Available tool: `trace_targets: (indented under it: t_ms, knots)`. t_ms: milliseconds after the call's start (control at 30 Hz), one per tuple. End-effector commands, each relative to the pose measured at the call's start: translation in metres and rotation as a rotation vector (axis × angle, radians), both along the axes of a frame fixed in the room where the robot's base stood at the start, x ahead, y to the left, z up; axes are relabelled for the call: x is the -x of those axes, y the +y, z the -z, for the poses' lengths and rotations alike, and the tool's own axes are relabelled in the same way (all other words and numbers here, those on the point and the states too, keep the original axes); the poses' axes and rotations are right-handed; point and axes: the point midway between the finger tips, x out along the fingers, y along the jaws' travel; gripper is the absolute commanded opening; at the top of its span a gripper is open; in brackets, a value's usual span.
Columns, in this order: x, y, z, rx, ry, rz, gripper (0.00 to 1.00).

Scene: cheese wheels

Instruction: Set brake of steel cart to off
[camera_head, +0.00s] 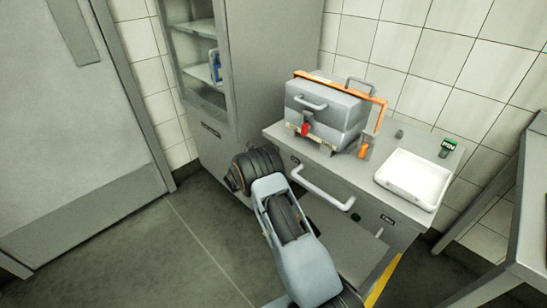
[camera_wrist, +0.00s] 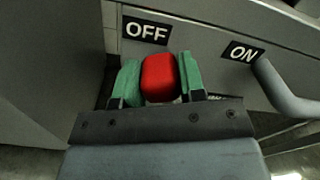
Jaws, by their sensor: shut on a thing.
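The steel cart (camera_head: 352,167) stands against the tiled wall in the head view, with a pale handle (camera_head: 322,186) on its front. In the wrist view its front panel (camera_wrist: 205,42) carries an OFF label (camera_wrist: 146,31) on the left and an ON label (camera_wrist: 243,53) on the right. The red brake knob (camera_wrist: 159,78) is just below the OFF label. My gripper (camera_wrist: 157,83) is shut on it, one green fingertip on each side. In the head view my arm hides the knob and the fingertips.
A grey table (camera_head: 500,275) is at the right edge. The floor (camera_head: 150,250) at left is clear.

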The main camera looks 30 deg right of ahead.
Motion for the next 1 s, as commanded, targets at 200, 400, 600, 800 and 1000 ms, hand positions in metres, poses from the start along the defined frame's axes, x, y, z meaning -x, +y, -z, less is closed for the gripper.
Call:
trace_targets:
  t_ms: [200,400,600,800,1000]
  knots:
    - [-0.0022,0.0035,0.0042,-0.007,-0.008,-0.01,0.0]
    - [-0.0022,0.0038,0.0053,-0.01,-0.008,-0.01,0.0]
    - [-0.0021,0.0036,0.0058,-0.011,-0.008,-0.011,0.0]
    - [-0.0017,0.0025,0.0057,-0.01,-0.007,-0.008,0.52]
    - [-0.001,0.0001,0.0043,-0.007,-0.007,-0.003,0.62]
